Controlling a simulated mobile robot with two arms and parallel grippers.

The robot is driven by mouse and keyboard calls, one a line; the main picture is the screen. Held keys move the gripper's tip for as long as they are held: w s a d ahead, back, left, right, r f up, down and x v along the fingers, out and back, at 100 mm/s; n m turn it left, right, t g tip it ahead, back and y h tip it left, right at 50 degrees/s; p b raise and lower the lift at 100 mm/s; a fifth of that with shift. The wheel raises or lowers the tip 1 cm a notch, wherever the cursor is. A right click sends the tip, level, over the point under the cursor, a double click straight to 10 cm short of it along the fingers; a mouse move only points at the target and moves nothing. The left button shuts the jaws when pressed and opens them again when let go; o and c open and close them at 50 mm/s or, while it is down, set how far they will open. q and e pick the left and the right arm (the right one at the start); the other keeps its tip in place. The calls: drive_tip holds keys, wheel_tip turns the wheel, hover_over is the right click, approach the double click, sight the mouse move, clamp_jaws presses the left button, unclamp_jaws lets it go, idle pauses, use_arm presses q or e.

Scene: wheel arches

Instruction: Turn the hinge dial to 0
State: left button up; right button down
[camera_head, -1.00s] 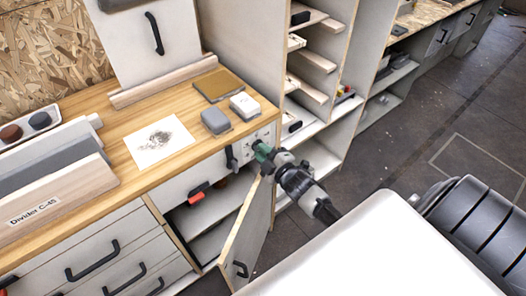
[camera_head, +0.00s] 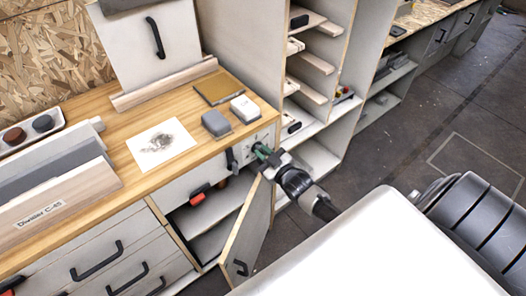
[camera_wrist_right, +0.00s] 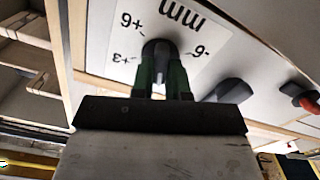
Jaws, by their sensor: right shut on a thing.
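The hinge dial (camera_wrist_right: 160,46) is a dark round knob on a white scale plate (camera_wrist_right: 205,40) marked "mm", "+6", "+3" and "-6", seen upside down in the right wrist view. My right gripper (camera_wrist_right: 162,72) is shut on the dial, with its green fingers on either side of the knob. The fingers hide part of the dial and scale; no 0 mark or clear pointer direction shows. In the head view my right gripper (camera_head: 262,152) meets the white panel at the cabinet's right end and covers the dial. My left gripper is not in view.
A small cabinet door (camera_head: 248,235) stands open below my right gripper. A dark handle (camera_wrist_right: 232,92) sits beside the dial on the panel. Grey and white blocks (camera_head: 216,124) rest on the wooden worktop (camera_head: 110,120). Open shelves (camera_head: 318,110) stand to the right.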

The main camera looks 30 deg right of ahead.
drive_tip(key=shift+m, duration=1.6)
drive_tip(key=shift+d+m, duration=0.1)
drive_tip(key=shift+m, duration=0.2)
drive_tip(key=c, duration=1.1)
unclamp_jaws()
drive_tip(key=shift+s, duration=0.1)
drive_tip(key=s, duration=0.7)
drive_tip(key=s+d, duration=0.1)
drive_tip(key=s, duration=0.2)
drive_tip(key=shift+s, duration=0.3)
drive_tip(key=shift+a+f, duration=0.1)
